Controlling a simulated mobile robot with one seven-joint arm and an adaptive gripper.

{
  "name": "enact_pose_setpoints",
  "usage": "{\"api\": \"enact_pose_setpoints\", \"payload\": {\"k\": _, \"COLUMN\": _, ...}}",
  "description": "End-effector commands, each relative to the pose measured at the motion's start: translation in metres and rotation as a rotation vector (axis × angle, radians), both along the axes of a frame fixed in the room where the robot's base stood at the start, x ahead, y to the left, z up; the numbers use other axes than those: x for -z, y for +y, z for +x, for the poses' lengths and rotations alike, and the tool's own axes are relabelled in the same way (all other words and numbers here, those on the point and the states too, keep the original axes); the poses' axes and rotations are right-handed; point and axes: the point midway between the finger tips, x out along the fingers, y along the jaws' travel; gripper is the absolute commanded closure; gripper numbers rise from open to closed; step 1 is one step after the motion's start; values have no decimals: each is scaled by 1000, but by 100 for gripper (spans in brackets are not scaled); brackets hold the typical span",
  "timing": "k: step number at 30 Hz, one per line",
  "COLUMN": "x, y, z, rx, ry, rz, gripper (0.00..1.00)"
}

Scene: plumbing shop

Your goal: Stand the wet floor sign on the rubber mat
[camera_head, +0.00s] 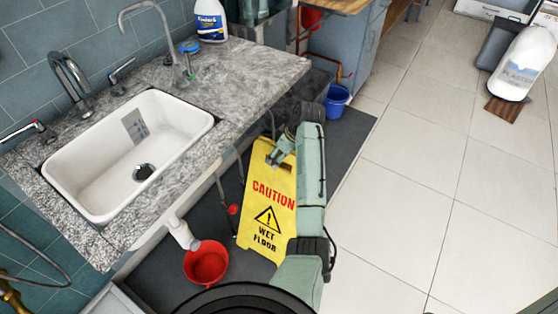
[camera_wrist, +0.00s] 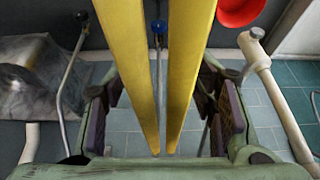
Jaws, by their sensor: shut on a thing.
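The yellow wet floor sign (camera_head: 268,215) is upright in the head view, its "CAUTION WET FLOOR" face toward the camera. My gripper (camera_head: 276,158) is shut on its top part. My forearm hides the sign's right side. In the wrist view the sign's two yellow panels (camera_wrist: 133,60) run edge-on between the fingers of my gripper (camera_wrist: 163,112). The dark rubber mat (camera_head: 347,148) lies on the floor below and around the sign. I cannot tell whether the sign's lower edge touches it.
A red bucket (camera_head: 206,263) stands left of the sign under the sink counter (camera_head: 250,75). A blue bucket (camera_head: 336,100) stands at the mat's far end. Pipes hang beneath the counter. The tiled floor (camera_head: 420,200) to the right is clear.

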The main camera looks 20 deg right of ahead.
Motion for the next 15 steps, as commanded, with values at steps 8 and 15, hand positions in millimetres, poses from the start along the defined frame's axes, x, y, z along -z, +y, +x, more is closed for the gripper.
{"api": "enact_pose_setpoints", "payload": {"k": 8, "x": 26, "y": 0, "z": 1, "rx": 0, "ry": 1, "rz": 1, "gripper": 100}}
{"api": "enact_pose_setpoints", "payload": {"k": 15, "x": 34, "y": 0, "z": 1, "rx": -2, "ry": -2, "rz": -1, "gripper": 100}}
